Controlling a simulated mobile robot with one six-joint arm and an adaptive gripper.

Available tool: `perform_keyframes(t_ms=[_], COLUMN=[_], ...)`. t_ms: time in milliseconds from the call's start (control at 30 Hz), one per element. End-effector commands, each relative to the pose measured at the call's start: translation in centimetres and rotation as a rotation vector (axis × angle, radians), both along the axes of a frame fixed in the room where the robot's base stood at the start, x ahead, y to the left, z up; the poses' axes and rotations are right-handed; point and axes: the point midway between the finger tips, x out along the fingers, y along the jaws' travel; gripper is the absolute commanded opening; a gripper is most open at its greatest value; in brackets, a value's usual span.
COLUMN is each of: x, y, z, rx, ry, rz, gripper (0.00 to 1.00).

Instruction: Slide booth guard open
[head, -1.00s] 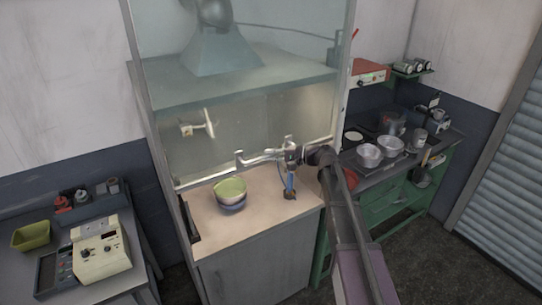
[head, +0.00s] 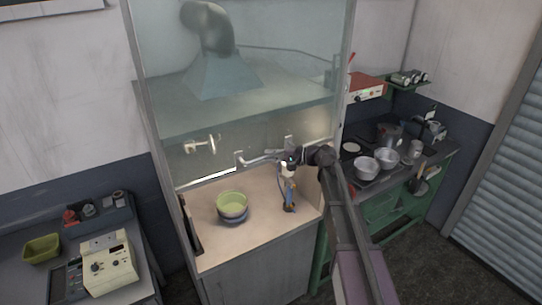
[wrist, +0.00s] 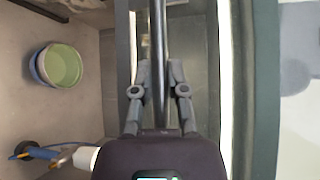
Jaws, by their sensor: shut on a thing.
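The booth guard (head: 225,110) is a clear glass pane in a metal frame over the booth opening. Its lower edge is raised above the counter, leaving an open gap. A grey bar handle (head: 243,161) runs along that lower edge. My gripper (head: 288,157) is shut on the handle near its right part. In the wrist view, my gripper (wrist: 161,75) has a finger on each side of the dark handle bar (wrist: 158,35).
Stacked green and blue bowls (head: 231,206) stand on the booth counter (head: 250,238), below the guard. A blue-hosed fitting (head: 289,200) stands close below my gripper. A side table with a scale (head: 108,262) is at left; pots (head: 367,168) stand at right.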

Motion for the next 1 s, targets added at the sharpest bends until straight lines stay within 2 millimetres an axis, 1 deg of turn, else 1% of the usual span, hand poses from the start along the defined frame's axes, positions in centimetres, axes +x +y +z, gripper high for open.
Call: perform_keyframes(t_ms=[233,267,300,367,767,1000], x=[0.01,0.01,0.01,0.01,0.0,0.0], y=[0.03,0.03,0.03,0.03,0.0,0.0], z=[-0.02,-0.02,-0.02,-0.02,-0.07,-0.8], rx=[0.001,0.001,0.001,0.0,0.0,0.0], ry=[0.0,0.0,0.0,0.0,0.0,0.0], rz=[0.0,0.0,0.0,0.0,0.0,0.0], gripper=[0.0,0.24,0.36,0.54,0.54,0.54])
